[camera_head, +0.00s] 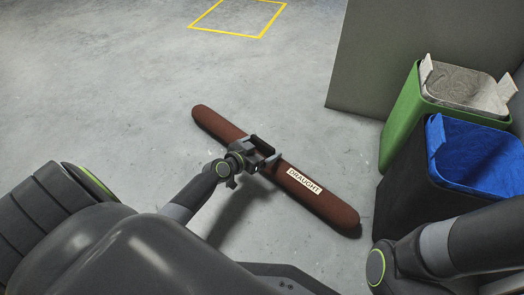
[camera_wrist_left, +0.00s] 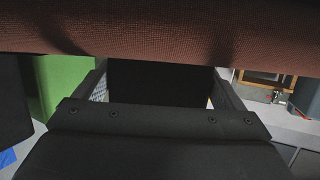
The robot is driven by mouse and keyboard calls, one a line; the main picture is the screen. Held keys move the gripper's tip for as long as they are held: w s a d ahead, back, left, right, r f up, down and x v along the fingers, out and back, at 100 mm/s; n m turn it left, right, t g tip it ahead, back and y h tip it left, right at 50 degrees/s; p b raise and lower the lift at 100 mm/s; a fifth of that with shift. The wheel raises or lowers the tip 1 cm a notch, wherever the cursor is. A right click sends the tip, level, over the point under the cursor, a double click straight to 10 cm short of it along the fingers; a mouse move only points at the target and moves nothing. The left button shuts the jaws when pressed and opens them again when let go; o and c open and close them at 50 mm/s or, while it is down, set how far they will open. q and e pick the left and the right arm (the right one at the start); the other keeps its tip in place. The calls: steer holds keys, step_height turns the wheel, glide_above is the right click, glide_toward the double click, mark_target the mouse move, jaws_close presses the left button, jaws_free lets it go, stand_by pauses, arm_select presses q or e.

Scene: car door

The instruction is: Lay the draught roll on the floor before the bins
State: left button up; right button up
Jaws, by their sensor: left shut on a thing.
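The draught roll (camera_head: 307,198) is a long reddish-brown cylinder with rounded ends and a white label reading "DRAUGHT". In the head view it lies diagonally across the middle, its near end towards the lower right. My left gripper (camera_head: 262,156) is shut on the roll near its middle. In the left wrist view the roll (camera_wrist_left: 160,40) spans the top, between the gripper's fingers. The bins stand at the right: a green one (camera_head: 401,115) and a dark one (camera_head: 405,190). Whether the roll touches the floor is hard to tell. My right gripper is not in view.
The grey concrete floor (camera_head: 130,100) is open left of and beyond the roll. A yellow marked rectangle (camera_head: 226,34) lies on the floor at the top. A grey panel (camera_head: 400,50) stands behind the bins. A blue liner (camera_head: 475,155) fills the dark bin's top.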

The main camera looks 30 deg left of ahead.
arm_select(q)
steer(key=o, duration=1.3)
steer(key=shift+f, duration=0.1)
steer(key=shift+o, duration=1)
steer(key=shift+s+r, duration=0.1)
steer(key=shift+r, duration=0.2)
steer(key=p+v, duration=0.2)
steer(key=v, duration=0.9)
steer(key=shift+s, duration=0.35)
steer(key=shift+a, duration=0.1)
